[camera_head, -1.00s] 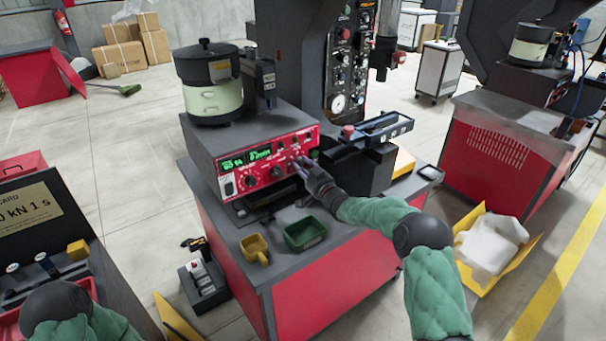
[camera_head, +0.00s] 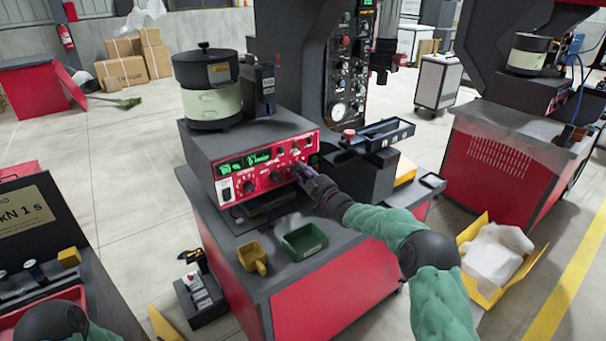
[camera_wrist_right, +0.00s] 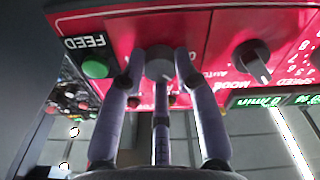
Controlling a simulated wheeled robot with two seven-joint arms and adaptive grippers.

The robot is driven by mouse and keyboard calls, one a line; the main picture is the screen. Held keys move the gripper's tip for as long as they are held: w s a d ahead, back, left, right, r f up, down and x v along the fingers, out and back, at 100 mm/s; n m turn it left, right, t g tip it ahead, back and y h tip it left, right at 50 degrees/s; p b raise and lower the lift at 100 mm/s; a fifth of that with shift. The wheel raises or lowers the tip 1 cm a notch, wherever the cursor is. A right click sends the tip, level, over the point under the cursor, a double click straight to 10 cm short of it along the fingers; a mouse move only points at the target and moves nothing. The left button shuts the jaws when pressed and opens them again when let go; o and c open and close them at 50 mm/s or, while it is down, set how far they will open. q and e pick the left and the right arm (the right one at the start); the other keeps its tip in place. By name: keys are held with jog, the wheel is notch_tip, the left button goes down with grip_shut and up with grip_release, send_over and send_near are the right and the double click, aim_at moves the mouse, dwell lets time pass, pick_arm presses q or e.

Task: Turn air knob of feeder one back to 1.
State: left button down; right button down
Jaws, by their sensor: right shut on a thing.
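The bowl feeder's red control panel (camera_head: 262,169) faces me at the centre of the head view, with green lit displays and a row of dark knobs. My right gripper (camera_head: 298,171) is at the right part of this panel. In the right wrist view its fingers (camera_wrist_right: 160,75) are shut around a round grey knob (camera_wrist_right: 159,64), the one between the green FEED button (camera_wrist_right: 95,68) and the MODE knob (camera_wrist_right: 255,60). This knob's label and pointer setting are hidden, so I cannot read its number. My left gripper is out of view.
The feeder bowl (camera_head: 208,92) stands on top of the unit. A dark rail (camera_head: 378,136) with a red knob is to the right.

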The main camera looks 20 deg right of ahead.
jog(key=shift+a+f, duration=0.1)
jog(key=shift+f, duration=0.4)
jog(key=c, duration=0.9)
grip_release()
jog(key=shift+r, duration=0.25)
jog(key=v, duration=1.2)
jog(key=shift+f, duration=0.1)
